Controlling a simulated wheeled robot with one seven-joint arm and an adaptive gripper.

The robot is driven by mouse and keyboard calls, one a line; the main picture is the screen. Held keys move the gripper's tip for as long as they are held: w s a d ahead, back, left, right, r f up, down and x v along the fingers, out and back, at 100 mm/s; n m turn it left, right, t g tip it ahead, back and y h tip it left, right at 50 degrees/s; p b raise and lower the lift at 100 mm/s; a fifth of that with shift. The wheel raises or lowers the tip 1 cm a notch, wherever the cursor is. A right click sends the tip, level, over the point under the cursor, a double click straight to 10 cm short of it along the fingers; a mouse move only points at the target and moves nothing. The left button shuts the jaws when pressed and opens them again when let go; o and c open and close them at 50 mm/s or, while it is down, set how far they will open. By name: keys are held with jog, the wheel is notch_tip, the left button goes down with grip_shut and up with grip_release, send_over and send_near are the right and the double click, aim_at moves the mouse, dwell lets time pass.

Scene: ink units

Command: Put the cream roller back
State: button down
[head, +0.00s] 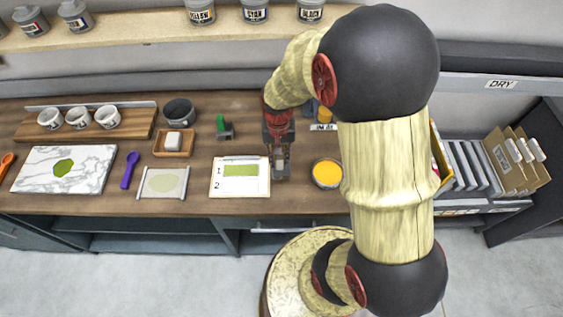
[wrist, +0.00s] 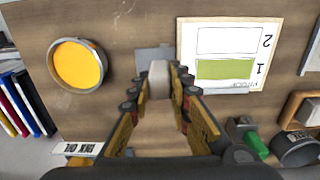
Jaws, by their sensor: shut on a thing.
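My gripper (head: 279,150) points down over the bench, just right of the printed card. In the wrist view my gripper (wrist: 160,84) has its two fingers closed on a pale, cream-coloured piece (wrist: 158,72), which I take to be the cream roller. It also shows as a small pale shape at the fingertips in the head view (head: 286,154). A flat grey plate (wrist: 141,59) lies behind the held piece, partly hidden by it. I cannot tell whether the roller touches the plate. The fingers hide most of the roller.
The card (head: 240,190) lies left of my gripper, and a dish of yellow ink (head: 326,173) right of it. A green-handled tool (head: 222,127), a wooden tray (head: 174,143) and a marble slab (head: 66,170) stand further left.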

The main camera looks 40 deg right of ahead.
aim_at(282, 164)
jog(key=shift+d+f, duration=0.35)
jog(key=f, duration=0.3)
jog(key=shift+w+d+f, duration=0.2)
jog(key=shift+f, duration=0.15)
jog(key=shift+s+f+b, duration=0.15)
jog(key=shift+f+b, duration=0.2)
jog(key=shift+b, duration=0.05)
jog(key=c, duration=2)
grip_release()
jog(key=shift+c, duration=0.2)
jog(key=shift+o, duration=2)
